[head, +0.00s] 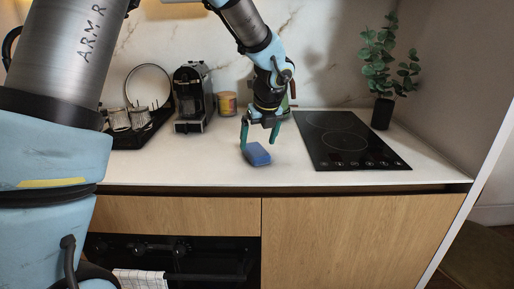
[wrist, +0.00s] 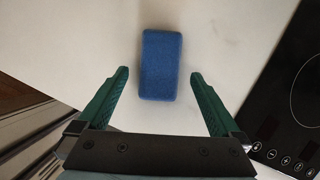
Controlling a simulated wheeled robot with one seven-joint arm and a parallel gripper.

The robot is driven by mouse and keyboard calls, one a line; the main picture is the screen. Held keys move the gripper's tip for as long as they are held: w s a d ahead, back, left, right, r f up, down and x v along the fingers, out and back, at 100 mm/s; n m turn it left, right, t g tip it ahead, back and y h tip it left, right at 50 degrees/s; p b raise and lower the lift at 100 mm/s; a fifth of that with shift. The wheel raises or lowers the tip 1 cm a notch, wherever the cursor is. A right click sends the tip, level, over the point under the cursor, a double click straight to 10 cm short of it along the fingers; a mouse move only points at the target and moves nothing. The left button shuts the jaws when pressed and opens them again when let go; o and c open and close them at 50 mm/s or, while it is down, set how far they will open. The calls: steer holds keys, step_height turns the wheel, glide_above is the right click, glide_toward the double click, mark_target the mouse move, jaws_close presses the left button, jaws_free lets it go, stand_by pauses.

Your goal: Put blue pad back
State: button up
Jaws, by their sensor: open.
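The blue pad (head: 257,154) lies flat on the white countertop, left of the cooktop and near the counter's front edge. In the wrist view the pad (wrist: 160,64) is a blue rectangle lying lengthwise ahead of my gripper, roughly centred between its green fingers. My gripper (head: 260,133) points down just above and behind the pad in the head view. In the wrist view my gripper (wrist: 158,80) is open and empty, with one finger on each side of the pad's near end and gaps between. Whether the fingertips touch the counter cannot be told.
A black cooktop (head: 345,140) lies to the right, with a plant in a dark pot (head: 382,112) behind it. A coffee machine (head: 194,97), a tin (head: 227,104) and a black tray with glasses (head: 150,132) stand at the back left. The counter (head: 200,164) around the pad is clear.

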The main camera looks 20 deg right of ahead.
steer(key=v, duration=0.8)
steer(key=shift+r, duration=0.25)
steer(key=a+f+n, duration=0.2)
steer(key=a+n, duration=0.3)
steer(key=a, duration=0.1)
steer(key=w+a+f+n+g, duration=0.1)
steer(key=a+f+n, duration=0.1)
steer(key=a+n, duration=0.4)
steer(key=a+f+n+g, duration=0.1)
steer(key=a+f+n, duration=0.1)
steer(key=a+n, duration=0.3)
steer(key=shift+w+a+y, duration=0.2)
steer(key=shift+a+y, duration=0.1)
steer(key=shift+a, duration=1.45)
steer(key=s+a+f+n, duration=0.2)
steer(key=s+a+n, duration=0.1)
steer(key=a+n, duration=0.5)
steer(key=s+a+f+n, duration=0.2)
steer(key=s+a+n, duration=0.2)
steer(key=a+n, duration=0.4)
steer(key=n, duration=0.3)
steer(key=shift+s+f+g, duration=0.2)
steer(key=shift+f+g, duration=0.2)
